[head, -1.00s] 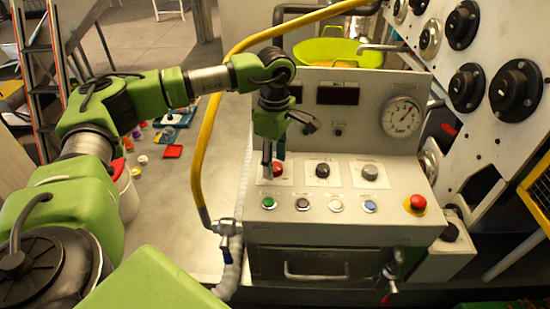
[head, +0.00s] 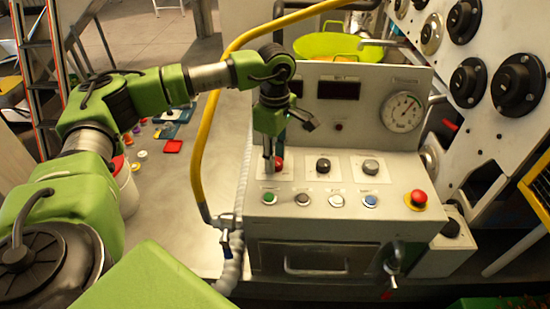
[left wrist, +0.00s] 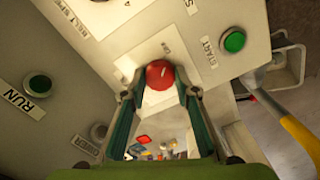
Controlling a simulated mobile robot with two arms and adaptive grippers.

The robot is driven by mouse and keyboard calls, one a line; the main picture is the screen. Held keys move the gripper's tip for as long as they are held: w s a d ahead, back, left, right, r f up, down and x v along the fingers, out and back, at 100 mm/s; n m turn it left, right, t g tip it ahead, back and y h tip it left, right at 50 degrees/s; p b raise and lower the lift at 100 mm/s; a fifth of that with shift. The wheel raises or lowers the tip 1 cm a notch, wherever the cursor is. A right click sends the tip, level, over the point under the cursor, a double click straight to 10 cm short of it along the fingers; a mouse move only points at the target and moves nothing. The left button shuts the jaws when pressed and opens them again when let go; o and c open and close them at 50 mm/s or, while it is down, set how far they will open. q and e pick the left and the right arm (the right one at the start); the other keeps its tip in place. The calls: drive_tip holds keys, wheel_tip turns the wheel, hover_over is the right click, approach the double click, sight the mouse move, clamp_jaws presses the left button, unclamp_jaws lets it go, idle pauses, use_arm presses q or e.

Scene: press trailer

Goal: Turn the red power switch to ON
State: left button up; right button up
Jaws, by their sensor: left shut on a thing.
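The red power switch (head: 279,164) is a round red knob at the left of the upper row on the grey control panel (head: 404,172). My left gripper (head: 271,163) reaches down to it from above and partly covers it in the head view. In the left wrist view the red knob (left wrist: 160,74) sits between the two fingertips of my left gripper (left wrist: 158,88), which are closed against its sides. An "ON" label shows beside the knob. My right gripper is not in view.
A black knob (head: 323,165) and a grey knob (head: 370,167) stand to the right in the same row. Below are several push buttons, with a red emergency button (head: 416,198) at the right. A yellow hose (head: 197,150) runs close along the panel's left side.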

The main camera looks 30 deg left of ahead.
use_arm(q)
drive_tip(key=m+b, duration=0.3)
drive_tip(key=m, duration=0.1)
drive_tip(key=shift+f, duration=0.15)
drive_tip(key=m+b, duration=0.2)
drive_tip(key=m, duration=0.2)
drive_tip(key=shift+m, duration=0.3)
drive_tip(key=m+b, duration=0.2)
drive_tip(key=m, duration=0.2)
drive_tip(key=shift+m, duration=0.3)
drive_tip(key=m, duration=0.1)
drive_tip(key=m+b, duration=0.1)
drive_tip(key=m, duration=0.1)
drive_tip(key=shift+r+m, duration=0.2)
drive_tip(key=shift+m, duration=0.4)
drive_tip(key=o, duration=1.1)
